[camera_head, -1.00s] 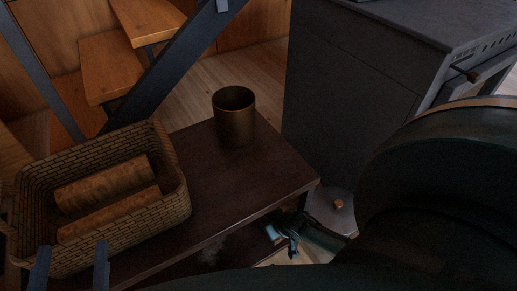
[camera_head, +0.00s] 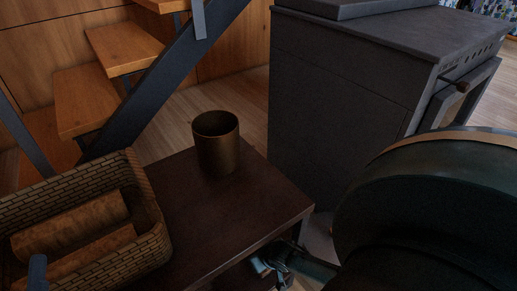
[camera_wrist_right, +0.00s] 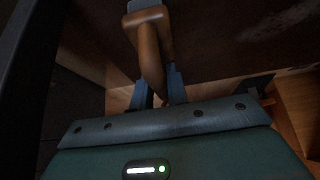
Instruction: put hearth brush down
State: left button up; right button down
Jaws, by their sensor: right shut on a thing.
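The hearth brush (camera_wrist_right: 151,55) shows in the right wrist view as a brown wooden handle with a wider end at the top. My right gripper (camera_wrist_right: 159,90) is shut on it between its blue fingers. In the head view my right gripper (camera_head: 270,267) is low beside the front right edge of the dark table (camera_head: 245,205); I cannot make out the brush there. One blue finger of my left gripper (camera_head: 38,272) shows at the bottom left, in front of the basket. Its other finger is out of view.
A wicker basket (camera_head: 157,238) with split logs (camera_head: 70,225) stands on the table's left part. A brass cup (camera_head: 216,145) stands near the back edge. The tabletop right of the basket is clear. A dark stove (camera_head: 340,85) stands behind right, stairs (camera_head: 125,50) behind left.

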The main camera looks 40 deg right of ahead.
jog(key=shift+f, duration=0.15)
jog(key=c, duration=1.4)
grip_release()
jog(key=p+v, duration=0.4)
jog(key=v, duration=0.2)
jog(key=shift+w, duration=0.2)
pick_arm(q)
jog(key=f+n+g+y+p, duration=0.1)
jog(key=f, duration=0.1)
jog(key=s+f+n+y+p, duration=0.1)
jog(key=y+p, duration=0.1)
jog(key=shift+s+a+f+g+y, duration=0.1)
jog(key=shift+a+f+g+y, duration=0.05)
jog(key=shift+f+g+y, duration=0.2)
pick_arm(e)
jog(key=v, duration=0.6)
jog(key=shift+s, duration=0.15)
jog(key=shift+s, duration=0.1)
